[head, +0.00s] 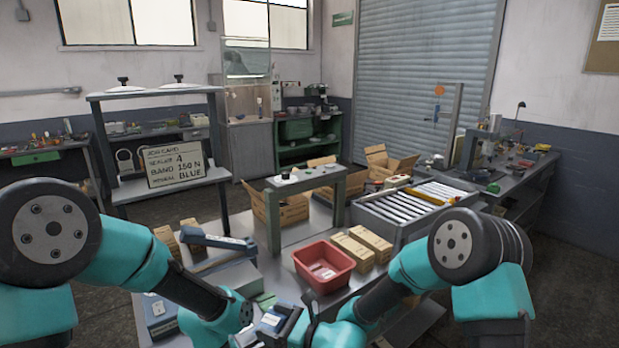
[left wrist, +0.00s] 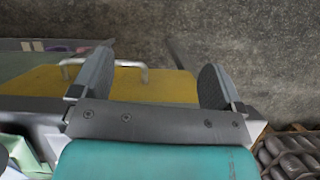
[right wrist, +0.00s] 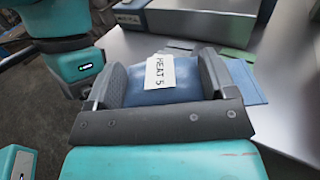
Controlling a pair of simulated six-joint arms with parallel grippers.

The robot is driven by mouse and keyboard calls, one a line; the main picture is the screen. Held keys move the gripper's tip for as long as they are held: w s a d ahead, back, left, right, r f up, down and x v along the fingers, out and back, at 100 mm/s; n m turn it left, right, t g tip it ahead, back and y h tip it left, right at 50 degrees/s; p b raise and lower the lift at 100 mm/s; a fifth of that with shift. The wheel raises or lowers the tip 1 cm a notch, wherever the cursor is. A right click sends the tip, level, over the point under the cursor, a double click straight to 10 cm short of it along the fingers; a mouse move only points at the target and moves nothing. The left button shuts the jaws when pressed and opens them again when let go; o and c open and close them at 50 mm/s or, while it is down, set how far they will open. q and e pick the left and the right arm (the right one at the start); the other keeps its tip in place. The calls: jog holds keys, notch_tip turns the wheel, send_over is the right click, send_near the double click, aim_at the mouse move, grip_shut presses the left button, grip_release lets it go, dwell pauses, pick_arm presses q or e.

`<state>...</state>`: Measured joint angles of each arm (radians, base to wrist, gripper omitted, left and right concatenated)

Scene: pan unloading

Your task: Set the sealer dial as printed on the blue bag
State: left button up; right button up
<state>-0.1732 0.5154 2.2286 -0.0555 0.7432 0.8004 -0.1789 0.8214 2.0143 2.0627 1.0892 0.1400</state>
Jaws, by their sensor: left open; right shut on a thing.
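My right gripper (right wrist: 163,68) is shut on a blue bag (right wrist: 150,96). A white label on the bag (right wrist: 160,73) reads "HEAT 5". The bag shows small at the bottom of the head view (head: 272,320). My left gripper (left wrist: 158,72) is open and empty; in its wrist view it is over a yellow panel with a metal handle (left wrist: 105,66). A blue-grey machine with a long arm (head: 216,240), probably a sealer, stands on the table's left side. A job card (head: 173,164) reads sealer A, band 150 N, blue. I cannot make out a dial.
A red bin (head: 324,268) and cardboard boxes (head: 362,245) stand on the metal table, with a roller conveyor (head: 415,205) behind at right. A blue-topped box with a label (head: 155,308) is at the left front. A green flat piece lies near the bag.

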pick_arm(q)
jog(key=s+d+f+m, duration=0.1)
jog(key=s+f, duration=0.2)
jog(key=f, duration=0.3)
jog(key=s+d+f+m, duration=0.1)
jog(key=s+f+m, duration=0.1)
jog(key=s+f, duration=0.2)
notch_tip(320, 180, down, 3)
jog(key=shift+d+r+m+h, duration=0.1)
jog(key=shift+d+m+h, duration=0.2)
jog(key=shift+d+h, duration=0.1)
